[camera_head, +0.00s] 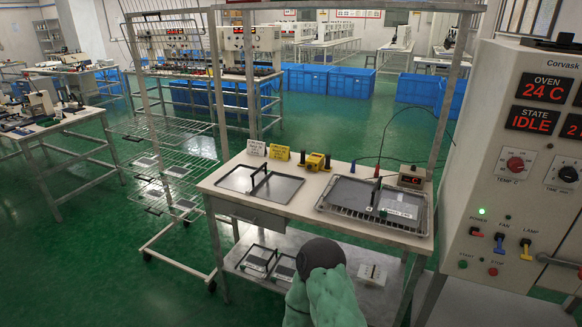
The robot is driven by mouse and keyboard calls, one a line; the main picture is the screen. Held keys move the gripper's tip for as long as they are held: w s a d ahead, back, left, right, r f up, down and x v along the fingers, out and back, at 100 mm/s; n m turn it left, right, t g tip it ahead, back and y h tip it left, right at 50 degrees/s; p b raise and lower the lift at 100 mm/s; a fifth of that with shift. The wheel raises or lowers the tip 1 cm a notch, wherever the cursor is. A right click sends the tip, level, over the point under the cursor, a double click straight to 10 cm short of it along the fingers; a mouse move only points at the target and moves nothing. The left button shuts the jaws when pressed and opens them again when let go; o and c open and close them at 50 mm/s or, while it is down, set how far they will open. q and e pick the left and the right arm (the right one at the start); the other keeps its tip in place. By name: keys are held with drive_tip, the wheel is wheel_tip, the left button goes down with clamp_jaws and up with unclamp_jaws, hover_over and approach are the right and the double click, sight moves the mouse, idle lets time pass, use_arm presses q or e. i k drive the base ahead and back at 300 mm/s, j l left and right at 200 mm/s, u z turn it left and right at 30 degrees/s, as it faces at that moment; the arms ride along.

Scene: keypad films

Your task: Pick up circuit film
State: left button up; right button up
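The circuit film is hard to make out for certain. A dark grey flat sheet (348,191) lies on the wire-edged tray (322,207) at the right of the worktable; it may be the film. A small pale green labelled piece (399,209) lies near that tray's front right. Two shallow grey trays, a left one (236,179) and a right one (283,188), lie on the table's left half with a black handle-like bar between them. A green-sleeved part of mine with a dark round end stands at the bottom middle, below the tabletop edge. No gripper fingers show.
The worktable (313,182) also bears a yellow device (314,161), white and yellow signs, and a small red display (410,180). Black-framed items (258,259) lie on its lower shelf. The oven panel (520,150) stands close at right. A wire rack (165,150) stands at left.

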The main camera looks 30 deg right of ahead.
sight(387, 206)
drive_tip(key=z, duration=1.9)
drive_tip(key=i+j+u, duration=0.1)
